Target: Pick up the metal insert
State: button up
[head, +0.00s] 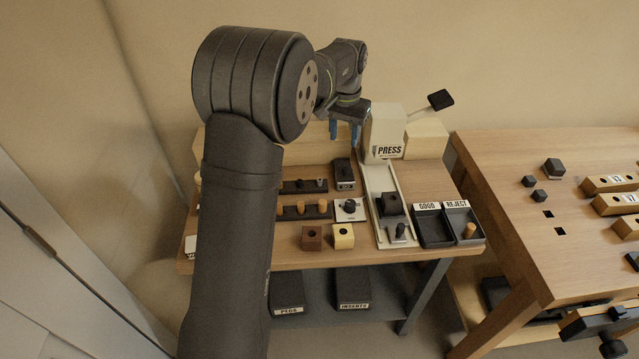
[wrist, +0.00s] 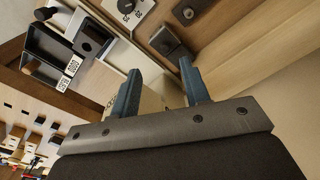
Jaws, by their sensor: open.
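My gripper (head: 345,131) is open and empty, with blue fingers, high at the back of the bench beside the press. In the wrist view my gripper (wrist: 162,88) shows nothing between its fingertips but bench and press surfaces farther off. A dark rack (head: 303,187) holds several small dark pieces; a greyish one at its right end (head: 320,183) may be the metal insert, but it is too small to be sure. In the wrist view a dark grey piece (wrist: 187,12) shows at the top edge; I cannot tell whether it is the insert.
The white press (head: 386,132) stands right of my gripper, with a pale channel (head: 381,190) in front holding a dark block (head: 391,203). A dark box (head: 343,173) stands below my gripper. GOOD (head: 433,228) and REJECT (head: 462,222) trays are at right. Wooden pegs (head: 300,207) stand in front.

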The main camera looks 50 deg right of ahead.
jog(key=w+a+n, duration=0.2)
jog(key=w+n, duration=0.1)
jog(key=w, duration=0.4)
send_over(320, 180)
jog(key=shift+n, duration=0.3)
jog(key=f, duration=1.2)
jog(key=shift+w+a, duration=0.1)
jog(key=shift+w, duration=0.2)
jog(key=shift+s+f, duration=0.15)
jog(key=shift+f, duration=1.25)
jog(key=shift+s+f, duration=0.15)
jog(key=shift+f, duration=1.25)
grip_shut()
